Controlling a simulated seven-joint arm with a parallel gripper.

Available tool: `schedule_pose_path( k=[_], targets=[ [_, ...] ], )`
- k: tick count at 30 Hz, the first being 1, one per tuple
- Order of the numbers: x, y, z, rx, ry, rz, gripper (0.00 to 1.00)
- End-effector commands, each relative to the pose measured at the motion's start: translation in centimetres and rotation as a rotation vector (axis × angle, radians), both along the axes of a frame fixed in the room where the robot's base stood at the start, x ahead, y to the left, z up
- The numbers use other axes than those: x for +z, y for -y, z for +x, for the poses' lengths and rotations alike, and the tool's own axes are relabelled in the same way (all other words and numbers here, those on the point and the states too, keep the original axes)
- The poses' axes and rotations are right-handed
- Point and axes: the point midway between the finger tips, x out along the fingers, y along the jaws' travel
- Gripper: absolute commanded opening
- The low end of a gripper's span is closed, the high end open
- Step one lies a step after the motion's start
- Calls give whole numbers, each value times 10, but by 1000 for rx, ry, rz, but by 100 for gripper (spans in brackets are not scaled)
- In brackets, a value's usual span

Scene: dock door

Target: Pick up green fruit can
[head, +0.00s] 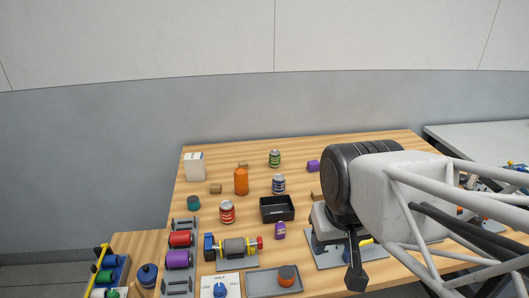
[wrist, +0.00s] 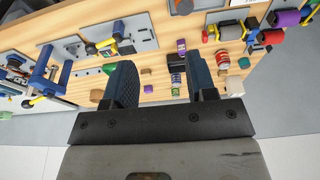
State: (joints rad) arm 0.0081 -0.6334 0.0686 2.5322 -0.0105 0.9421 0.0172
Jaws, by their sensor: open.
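The green fruit can (head: 274,158) stands upright at the back of the wooden table in the head view, right of the orange bottle and left of a purple block. In the wrist view a can with a green band (wrist: 176,91), probably the same one, shows between the fingers, low in the gap and close to the right finger. My gripper (wrist: 160,72) is open and empty, its two dark fingers wide apart. The fingers appear well short of the can, with no contact visible. In the head view my wrist and arm fill the right side and the fingertips are hard to make out.
A blue can (head: 278,184), a red can (head: 227,212), an orange bottle (head: 241,181) and a purple block (head: 313,166) stand around it. A black tray (head: 268,219) lies nearer. A white box (head: 194,166) is at the back left.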

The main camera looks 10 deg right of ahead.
Motion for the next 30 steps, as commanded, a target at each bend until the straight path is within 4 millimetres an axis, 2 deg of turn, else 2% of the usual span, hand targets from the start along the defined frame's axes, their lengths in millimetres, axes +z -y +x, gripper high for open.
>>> schedule_pose_path(
  k=[1, 6, 15, 20, 26, 30],
  targets=[
    [0, 0, 0, 0, 0, 0, 59],
    [0, 0, 0, 0, 0, 0, 84],
    [0, 0, 1, -2, -1, 1, 84],
    [1, -2, 7, -21, -7, 21, 84],
    [4, -8, 31, -91, -34, 91, 84],
    [7, -13, 58, -169, -63, 166, 84]
  ],
)
